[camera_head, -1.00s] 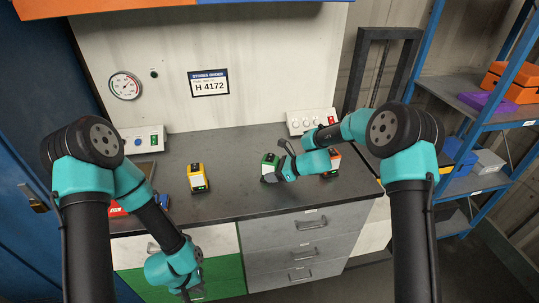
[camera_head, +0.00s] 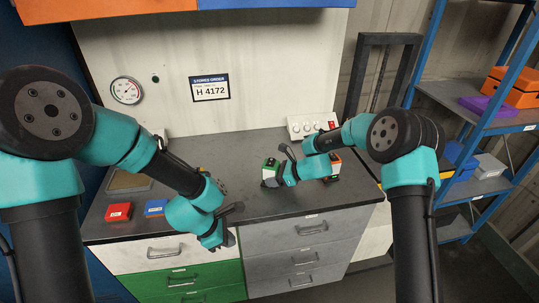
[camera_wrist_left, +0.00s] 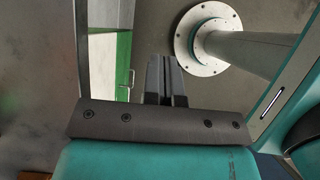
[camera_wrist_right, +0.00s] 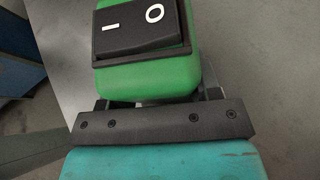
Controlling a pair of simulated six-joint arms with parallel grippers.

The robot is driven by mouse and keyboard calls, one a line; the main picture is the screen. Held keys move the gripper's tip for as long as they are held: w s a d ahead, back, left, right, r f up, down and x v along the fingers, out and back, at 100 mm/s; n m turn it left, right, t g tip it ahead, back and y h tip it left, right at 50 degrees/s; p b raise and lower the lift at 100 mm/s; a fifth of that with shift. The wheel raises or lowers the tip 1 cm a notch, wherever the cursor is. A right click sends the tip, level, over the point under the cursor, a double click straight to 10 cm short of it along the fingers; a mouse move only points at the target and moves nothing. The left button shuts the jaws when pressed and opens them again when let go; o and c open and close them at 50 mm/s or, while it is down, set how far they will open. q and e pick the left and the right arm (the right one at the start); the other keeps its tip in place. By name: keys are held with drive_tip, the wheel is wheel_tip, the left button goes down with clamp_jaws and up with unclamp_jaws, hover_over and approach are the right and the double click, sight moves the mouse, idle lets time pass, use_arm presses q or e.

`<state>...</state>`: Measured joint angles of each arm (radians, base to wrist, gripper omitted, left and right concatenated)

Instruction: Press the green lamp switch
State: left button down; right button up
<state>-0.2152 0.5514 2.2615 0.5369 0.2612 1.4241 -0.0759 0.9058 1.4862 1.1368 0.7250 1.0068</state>
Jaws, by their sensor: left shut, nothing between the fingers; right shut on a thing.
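The green lamp (camera_head: 269,171) stands on the dark counter and shows large in the right wrist view (camera_wrist_right: 150,77). A black rocker switch (camera_wrist_right: 142,28) marked with a line and a circle is on it. My right gripper (camera_head: 268,181) is shut on the lamp's body at the end facing me, with the switch beyond the fingers in the right wrist view. My left gripper (camera_head: 226,241) is shut and empty, by the counter's front edge, away from the lamp. Its closed fingers show in the left wrist view (camera_wrist_left: 167,78).
An orange lamp (camera_head: 335,163) stands partly behind my right arm. A yellow lamp is mostly hidden by my left forearm. A white knob box (camera_head: 308,125) stands at the back. The counter's middle is clear.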

use_arm(q)
drive_tip(key=w+d+r, duration=0.4)
drive_tip(key=r, duration=0.1)
wheel_tip(320, 180, up, 20)
drive_tip(key=m+y, duration=0.5)
hover_over(270, 159)
drive_tip(key=s, duration=0.2)
drive_tip(key=shift+a+f, duration=0.15)
drive_tip(key=shift+a, duration=0.2)
drive_tip(key=shift+f, duration=0.1)
drive_tip(key=f, duration=0.4)
drive_tip(key=w+f, duration=0.1)
drive_tip(key=f, duration=0.8)
drive_tip(key=shift+w+d+f, duration=0.25)
drive_tip(key=shift+w+f, duration=0.1)
drive_tip(key=shift+f, duration=0.05)
